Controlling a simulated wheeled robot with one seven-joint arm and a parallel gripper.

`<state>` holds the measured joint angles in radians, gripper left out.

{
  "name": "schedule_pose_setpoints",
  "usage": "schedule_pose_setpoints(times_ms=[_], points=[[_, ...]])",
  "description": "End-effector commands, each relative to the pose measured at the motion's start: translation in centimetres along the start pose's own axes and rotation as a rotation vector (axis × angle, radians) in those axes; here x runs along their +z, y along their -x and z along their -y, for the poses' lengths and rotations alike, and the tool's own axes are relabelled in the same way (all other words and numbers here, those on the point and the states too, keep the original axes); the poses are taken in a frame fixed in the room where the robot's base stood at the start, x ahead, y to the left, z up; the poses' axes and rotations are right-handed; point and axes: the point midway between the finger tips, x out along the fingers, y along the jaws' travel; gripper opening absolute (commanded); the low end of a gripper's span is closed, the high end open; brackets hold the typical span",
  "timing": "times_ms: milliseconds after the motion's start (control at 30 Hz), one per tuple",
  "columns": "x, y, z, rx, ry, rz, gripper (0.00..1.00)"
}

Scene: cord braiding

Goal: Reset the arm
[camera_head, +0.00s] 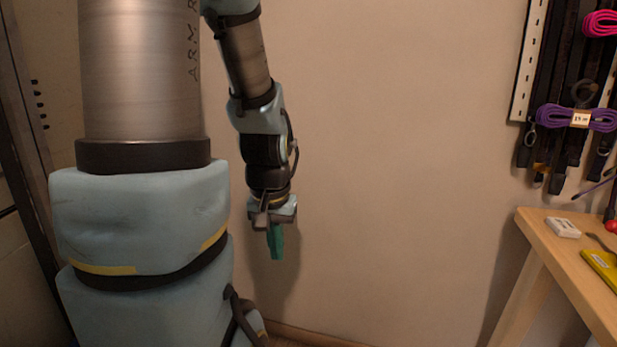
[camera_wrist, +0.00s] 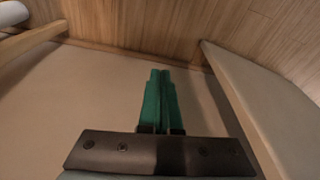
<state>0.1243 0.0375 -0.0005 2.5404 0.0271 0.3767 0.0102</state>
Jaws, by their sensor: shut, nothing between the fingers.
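My arm hangs in front of the plain wall in the head view, with my gripper (camera_head: 276,244) pointing down at its lower end. Its green fingers are together, with nothing seen between them. In the wrist view my gripper (camera_wrist: 161,85) shows two green fingers side by side, shut and empty. The fingers touch nothing in either view.
A wooden table (camera_head: 535,222) stands at the right, with a white box (camera_head: 563,228) and a yellow item (camera_head: 602,268) on it. Purple cord (camera_head: 560,117) and pink cord (camera_head: 602,23) hang on the wall rack above. The space between my gripper and the table is clear.

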Motion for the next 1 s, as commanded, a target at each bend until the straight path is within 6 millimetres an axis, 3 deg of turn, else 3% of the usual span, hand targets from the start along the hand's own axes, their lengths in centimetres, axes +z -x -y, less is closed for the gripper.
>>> schedule_pose_setpoints(times_ms=[33, 67, 367, 700, 833, 1000], points=[[2.0, 0.3, 0.3, 0.01, 0.069, 0.048, 0.0], [2.1, 1.2, 0.2, 0.013, 0.079, 0.058, 0.0], [0.5, 7.7, 0.2, 0.011, 0.063, 0.05, 0.0], [-1.2, 16.6, 0.4, 0.01, 0.061, 0.049, 0.0], [-1.8, 19.2, 0.5, 0.01, 0.061, 0.048, 0.0], [-2.1, 20.9, 0.5, 0.01, 0.06, 0.048, 0.0]])
